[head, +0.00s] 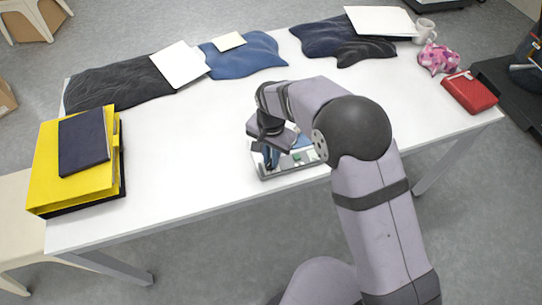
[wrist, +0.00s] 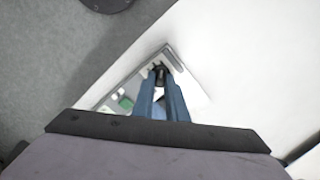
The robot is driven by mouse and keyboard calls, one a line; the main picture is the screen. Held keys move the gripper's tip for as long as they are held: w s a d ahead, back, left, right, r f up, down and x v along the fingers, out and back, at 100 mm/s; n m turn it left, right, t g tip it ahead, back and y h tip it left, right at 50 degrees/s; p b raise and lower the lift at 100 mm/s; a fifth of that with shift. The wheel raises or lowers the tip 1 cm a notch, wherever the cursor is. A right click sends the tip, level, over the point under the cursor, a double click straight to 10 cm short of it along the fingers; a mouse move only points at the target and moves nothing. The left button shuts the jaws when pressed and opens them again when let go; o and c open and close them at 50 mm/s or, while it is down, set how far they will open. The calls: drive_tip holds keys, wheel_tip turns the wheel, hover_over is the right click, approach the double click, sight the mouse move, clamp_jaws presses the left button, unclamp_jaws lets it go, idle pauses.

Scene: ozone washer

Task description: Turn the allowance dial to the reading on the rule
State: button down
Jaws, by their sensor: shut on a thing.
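A pale grey panel device (head: 264,173) with a small green element (head: 297,156) sits near the front edge of the white table, partly hidden by my arm. My gripper (head: 271,158) reaches down over its left part. In the wrist view my gripper's blue fingers (wrist: 161,84) are shut on a small dark knob, seemingly the allowance dial (wrist: 160,73), near a corner of the device (wrist: 178,57). The dial's marks and pointer cannot be read. I cannot make out the rule or its reading; much of the device's face is hidden by the fingers and arm.
A yellow box (head: 80,185) with a dark notebook (head: 83,142) stands at the left. Dark and blue folded cloths (head: 245,58) with white sheets lie along the back. A mug (head: 425,29), a pink cloth (head: 438,59) and a red case (head: 469,92) lie at the right.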

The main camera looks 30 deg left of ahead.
idle(0.4)
drive_tip(key=c, duration=1.8)
unclamp_jaws()
drive_tip(key=shift+o, duration=0.2)
drive_tip(key=shift+r+b, duration=0.7)
drive_tip(key=shift+r, duration=3)
